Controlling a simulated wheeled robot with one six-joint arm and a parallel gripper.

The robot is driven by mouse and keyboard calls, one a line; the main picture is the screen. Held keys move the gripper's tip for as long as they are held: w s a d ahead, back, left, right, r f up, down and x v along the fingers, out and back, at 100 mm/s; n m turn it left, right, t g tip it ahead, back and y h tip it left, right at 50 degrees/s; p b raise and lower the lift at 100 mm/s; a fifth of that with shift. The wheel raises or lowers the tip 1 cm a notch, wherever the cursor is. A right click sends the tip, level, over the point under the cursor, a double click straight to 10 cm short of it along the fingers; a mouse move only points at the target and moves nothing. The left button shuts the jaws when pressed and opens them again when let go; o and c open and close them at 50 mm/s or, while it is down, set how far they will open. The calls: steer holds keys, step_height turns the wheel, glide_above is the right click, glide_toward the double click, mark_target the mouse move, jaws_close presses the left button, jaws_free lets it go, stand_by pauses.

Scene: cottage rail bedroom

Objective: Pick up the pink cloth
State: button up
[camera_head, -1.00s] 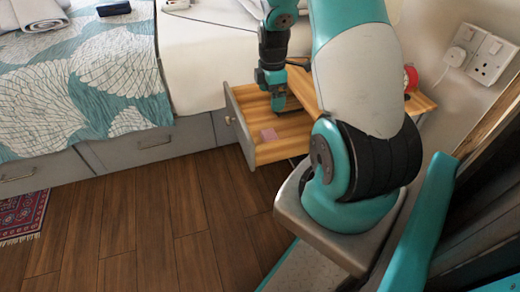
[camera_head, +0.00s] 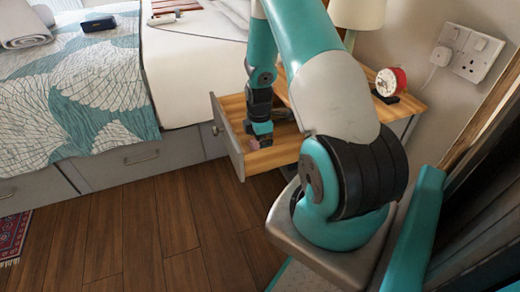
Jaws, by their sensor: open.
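The pink cloth (camera_head: 253,145) is a small piece inside the open wooden drawer (camera_head: 226,138), near the drawer's front. Only a bit of it shows, because my gripper is in front of it. My gripper (camera_head: 261,141) is down inside the drawer, pointing downward right at the cloth. It is open. Whether its fingers touch the cloth or stand around it cannot be told from this view.
The drawer's walls stand close around my gripper. The bedside table (camera_head: 408,104) carries a red clock (camera_head: 391,82) and a lamp (camera_head: 357,14). The bed (camera_head: 90,85) is at the left. The wooden floor (camera_head: 150,235) in front is clear.

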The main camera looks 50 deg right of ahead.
step_height(320, 180, down, 2)
steer(key=shift+f, duration=0.1)
steer(key=c, duration=0.7)
steer(key=shift+r, duration=0.2)
step_height(320, 180, up, 20)
steer(key=p, duration=0.5)
steer(key=shift+f, duration=0.1)
